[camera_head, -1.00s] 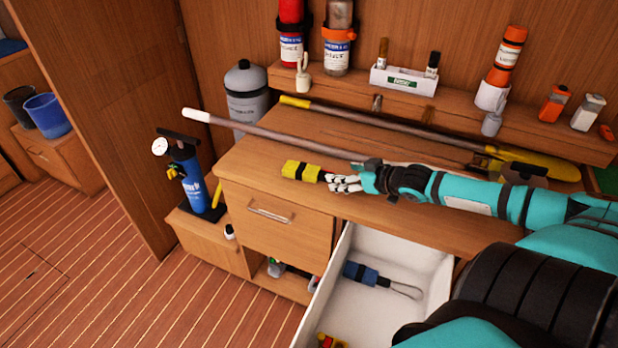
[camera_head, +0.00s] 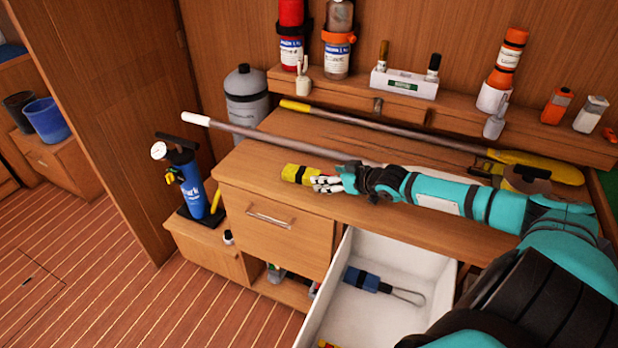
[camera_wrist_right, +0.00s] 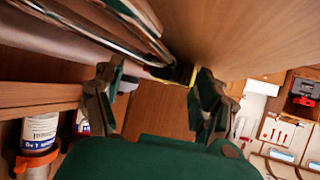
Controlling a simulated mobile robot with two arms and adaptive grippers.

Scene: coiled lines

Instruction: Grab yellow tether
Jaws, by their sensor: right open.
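The yellow tether (camera_head: 297,174) is a small yellow bundle with a black band, lying on the wooden countertop near its front edge. My right gripper (camera_head: 326,184) is open at the bundle's right end, and its fingers overlap that end in the head view. In the right wrist view a yellow and black piece (camera_wrist_right: 182,74) shows beyond and between the open fingers of my right gripper (camera_wrist_right: 157,92). Whether the fingers touch it I cannot tell. My left gripper is not in view.
A long pole (camera_head: 270,142) lies on the counter just behind the tether. A yellow-ended paddle (camera_head: 400,128) lies farther back. Below, an open white drawer (camera_head: 345,323) holds a blue bundle (camera_head: 362,279) with a loop. The counter left of the tether is clear.

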